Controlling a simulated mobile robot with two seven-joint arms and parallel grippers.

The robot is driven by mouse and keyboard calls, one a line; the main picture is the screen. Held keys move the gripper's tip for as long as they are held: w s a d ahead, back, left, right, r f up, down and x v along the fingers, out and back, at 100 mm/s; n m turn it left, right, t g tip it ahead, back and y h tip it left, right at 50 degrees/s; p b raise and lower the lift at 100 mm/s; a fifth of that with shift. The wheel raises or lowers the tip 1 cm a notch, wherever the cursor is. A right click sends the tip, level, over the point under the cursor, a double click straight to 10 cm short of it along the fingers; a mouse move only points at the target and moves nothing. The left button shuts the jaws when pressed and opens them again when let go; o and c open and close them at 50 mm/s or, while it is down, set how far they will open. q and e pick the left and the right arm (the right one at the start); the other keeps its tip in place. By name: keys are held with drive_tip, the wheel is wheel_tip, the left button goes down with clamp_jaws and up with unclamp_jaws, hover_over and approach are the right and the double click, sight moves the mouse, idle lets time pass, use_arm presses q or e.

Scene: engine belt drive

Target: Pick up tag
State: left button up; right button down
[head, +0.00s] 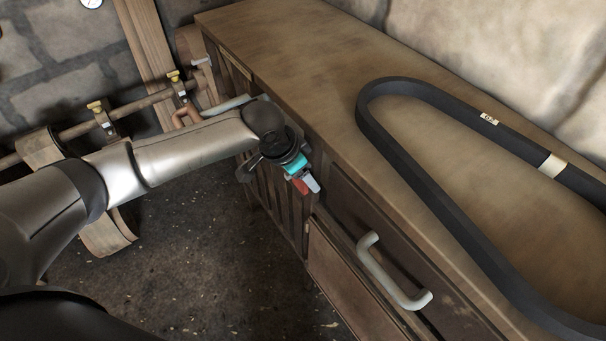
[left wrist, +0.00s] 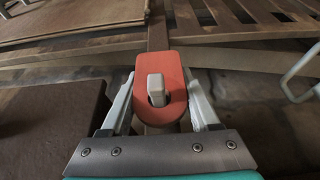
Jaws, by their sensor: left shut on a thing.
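The tag (left wrist: 172,107) is a flat red piece with a rounded end, and a small pale grey block shows at its middle in the left wrist view. My left gripper (left wrist: 161,82) has one pale finger on each side of it and is shut on it. In the head view the red tag (head: 300,187) shows small at the tip of my left gripper (head: 307,184), beside the front of the wooden cabinet. Much of the tag is hidden there by the gripper. My right gripper is not in view.
The wooden cabinet (head: 270,45) fills the right side, with a drawer handle (head: 385,278) sticking out in front. A large black belt (head: 395,165) lies on its top. A wooden rail with yellow-topped clips (head: 98,108) stands at left. The floor (head: 200,260) below is open.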

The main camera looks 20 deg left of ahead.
use_arm(q)
drive_tip(key=s+a+p, duration=0.1)
drive_tip(key=s+a, duration=1)
drive_tip(key=s, duration=0.3)
drive_tip(key=shift+r+p, duration=0.2)
drive_tip(key=shift+p, duration=0.1)
